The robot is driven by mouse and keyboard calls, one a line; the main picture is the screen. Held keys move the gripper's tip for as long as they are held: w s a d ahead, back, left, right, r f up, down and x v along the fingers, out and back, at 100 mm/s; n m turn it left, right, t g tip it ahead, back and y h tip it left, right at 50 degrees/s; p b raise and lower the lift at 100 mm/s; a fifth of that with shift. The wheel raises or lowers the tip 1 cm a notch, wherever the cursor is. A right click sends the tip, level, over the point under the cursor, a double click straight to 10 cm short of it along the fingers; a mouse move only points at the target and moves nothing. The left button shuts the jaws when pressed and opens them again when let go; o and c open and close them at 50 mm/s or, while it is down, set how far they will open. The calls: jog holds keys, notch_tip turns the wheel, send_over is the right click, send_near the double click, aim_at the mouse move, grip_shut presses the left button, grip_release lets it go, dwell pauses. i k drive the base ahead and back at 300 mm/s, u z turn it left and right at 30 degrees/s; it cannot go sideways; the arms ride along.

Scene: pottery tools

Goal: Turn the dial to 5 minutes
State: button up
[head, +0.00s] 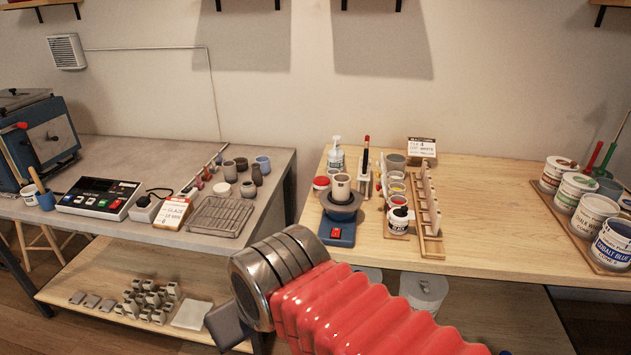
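No dial can be read clearly. A dark control box (98,196) with a lit display and several buttons or knobs sits on the grey table at left. Next to it on the right is a small pale box (145,209) with a black top part; whether either one carries the dial is too small to tell. Minute marks cannot be made out. My red ribbed arm with a metal collar fills the lower middle. A dark grey part of my gripper (228,326) shows at its left end, well to the right of and apart from both boxes. Its fingertips are not clear.
A white card (173,212) and a wire rack (220,216) lie right of the boxes. A blue kiln-like unit (45,140) stands at far left. The wooden table (480,230) at right holds a scale, cups and paint tubs. A gap separates the tables.

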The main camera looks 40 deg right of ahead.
aim_at(319, 183)
jog(key=i, duration=0.95)
jog(key=z, duration=0.05)
